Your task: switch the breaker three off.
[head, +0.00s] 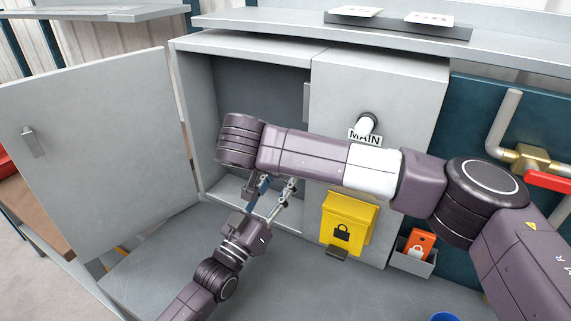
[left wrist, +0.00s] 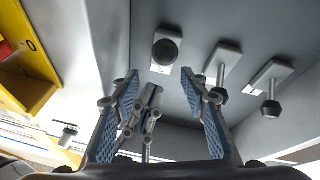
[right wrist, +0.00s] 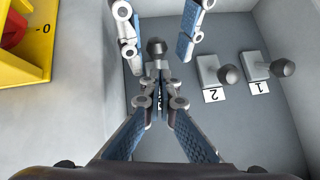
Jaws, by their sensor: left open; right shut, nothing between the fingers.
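Three breakers sit on the open cabinet's back wall. Breakers one (right wrist: 255,65) and two (right wrist: 210,70) carry number labels in the right wrist view. Breaker three (right wrist: 157,47) is the one left of them; its label is hidden. In the left wrist view, its black knob (left wrist: 166,51) is seen end-on, while the other two knobs hang below their plates. My right gripper (right wrist: 160,80) is shut and empty, its tips close to breaker three's knob; I cannot tell if they touch. My left gripper (left wrist: 160,90) is open, its fingers either side of my right fingers in its view.
The cabinet door (head: 95,145) stands open at left. A red-handled valve (head: 548,181) is at far right. My right arm hides much of the cabinet inside.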

